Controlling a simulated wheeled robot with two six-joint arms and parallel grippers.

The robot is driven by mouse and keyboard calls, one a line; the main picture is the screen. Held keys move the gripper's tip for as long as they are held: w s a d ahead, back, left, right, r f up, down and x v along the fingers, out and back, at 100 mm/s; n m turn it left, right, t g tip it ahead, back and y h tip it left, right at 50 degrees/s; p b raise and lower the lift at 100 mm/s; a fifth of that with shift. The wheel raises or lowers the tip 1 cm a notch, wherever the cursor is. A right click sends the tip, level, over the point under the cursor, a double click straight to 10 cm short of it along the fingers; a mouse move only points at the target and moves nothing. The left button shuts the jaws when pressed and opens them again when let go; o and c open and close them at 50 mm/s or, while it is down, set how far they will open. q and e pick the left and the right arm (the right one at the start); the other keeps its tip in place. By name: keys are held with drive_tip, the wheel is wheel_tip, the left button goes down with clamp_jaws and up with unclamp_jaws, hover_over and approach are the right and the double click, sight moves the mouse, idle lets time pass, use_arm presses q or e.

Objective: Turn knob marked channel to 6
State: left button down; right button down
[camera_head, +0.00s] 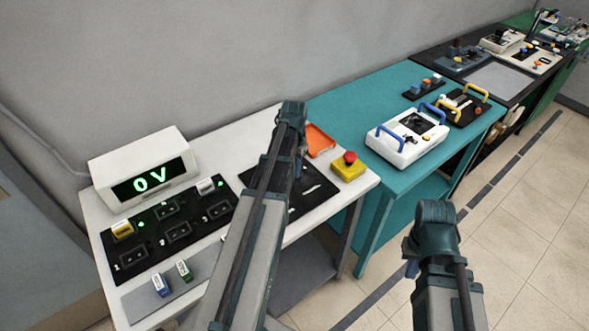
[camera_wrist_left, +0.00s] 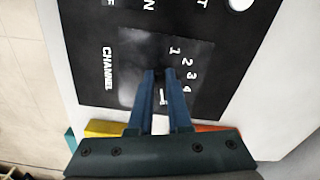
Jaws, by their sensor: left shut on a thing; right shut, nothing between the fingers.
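The black panel (camera_head: 317,188) lies on the white table, partly behind my left arm. In the left wrist view it carries the word CHANNEL (camera_wrist_left: 108,68) and the digits 1 to 4 beside a grey dial plate (camera_wrist_left: 130,85). My left gripper (camera_wrist_left: 160,76) is shut on the channel knob at that plate. The fingers hide most of the knob, so its setting cannot be read. A short white mark shows between the fingers. No 6 is readable. My right gripper (camera_head: 411,268) is shut and empty, away from the panel, over the floor in the head view.
A display reading 0 V (camera_head: 150,180) and a black socket board (camera_head: 170,232) stand left of my left arm. A yellow box with a red button (camera_head: 349,166) and an orange tray (camera_head: 319,140) lie near the panel. A teal table (camera_head: 345,105) with a white handled box (camera_head: 403,143) adjoins.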

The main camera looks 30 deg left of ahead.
idle(0.3)
use_arm(q)
drive_tip(key=c, duration=0.9)
unclamp_jaws()
drive_tip(key=shift+o, duration=0.2)
drive_tip(key=shift+r, duration=0.1)
wheel_tip(320, 180, up, 14)
drive_tip(key=p, duration=1.4)
drive_tip(key=shift+f, duration=0.2)
